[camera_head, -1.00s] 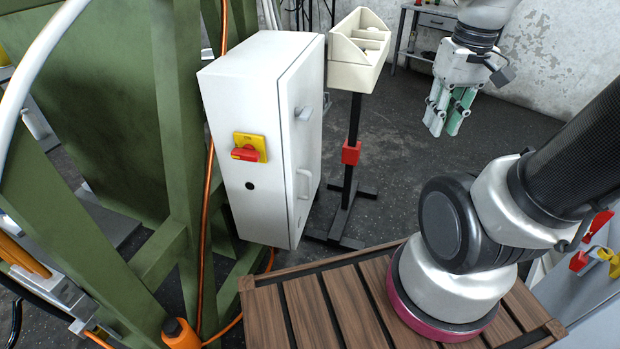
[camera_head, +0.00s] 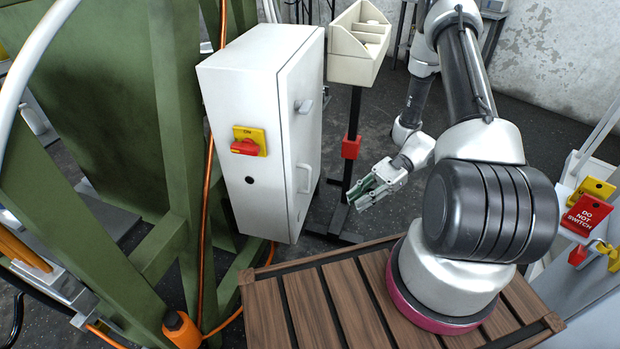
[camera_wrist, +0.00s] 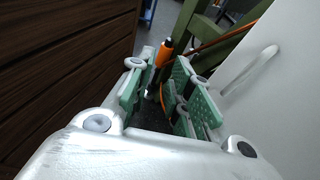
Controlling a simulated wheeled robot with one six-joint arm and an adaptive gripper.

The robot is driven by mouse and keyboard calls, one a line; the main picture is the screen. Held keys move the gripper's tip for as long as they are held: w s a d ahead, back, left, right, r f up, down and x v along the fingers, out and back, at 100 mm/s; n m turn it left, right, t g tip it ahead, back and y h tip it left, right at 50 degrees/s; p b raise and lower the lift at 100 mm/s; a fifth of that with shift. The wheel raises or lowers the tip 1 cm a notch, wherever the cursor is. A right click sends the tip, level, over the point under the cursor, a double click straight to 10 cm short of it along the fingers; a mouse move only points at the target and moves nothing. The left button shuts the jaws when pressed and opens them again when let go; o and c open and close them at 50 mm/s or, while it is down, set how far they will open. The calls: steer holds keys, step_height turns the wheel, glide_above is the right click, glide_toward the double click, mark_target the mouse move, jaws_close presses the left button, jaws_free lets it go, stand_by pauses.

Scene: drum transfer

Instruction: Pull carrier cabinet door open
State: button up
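The white carrier cabinet (camera_head: 236,105) hangs by a green frame, with a yellow and red rotary switch (camera_head: 249,141) on its front face. Its door (camera_head: 301,120) is on the right side and looks shut. The bow handle (camera_wrist: 250,70) shows at the upper right there, outside the fingers.
A cream bin (camera_head: 354,60) on a black stand with a red clamp (camera_head: 350,147) stands behind my gripper. The slatted wooden platform (camera_head: 330,305) is below. Green frame beams (camera_head: 178,120) and an orange cable (camera_head: 207,200) are left. A red sign (camera_head: 587,216) is at far right.

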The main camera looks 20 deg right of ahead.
mark_target(310, 191)
steer(key=w+a+m+t+y, duration=0.3)
steer(key=w+m+t+y, duration=0.15)
steer(key=w, duration=0.55)
steer(key=shift+t+h, duration=0.25)
steer(key=shift+t, duration=0.2)
steer(key=a, duration=0.7)
steer(key=shift+w+a+r, duration=0.2)
steer(key=shift+w+a, duration=0.15)
steer(key=shift+a, duration=0.05)
steer(key=shift+c, duration=0.3)
jaws_close()
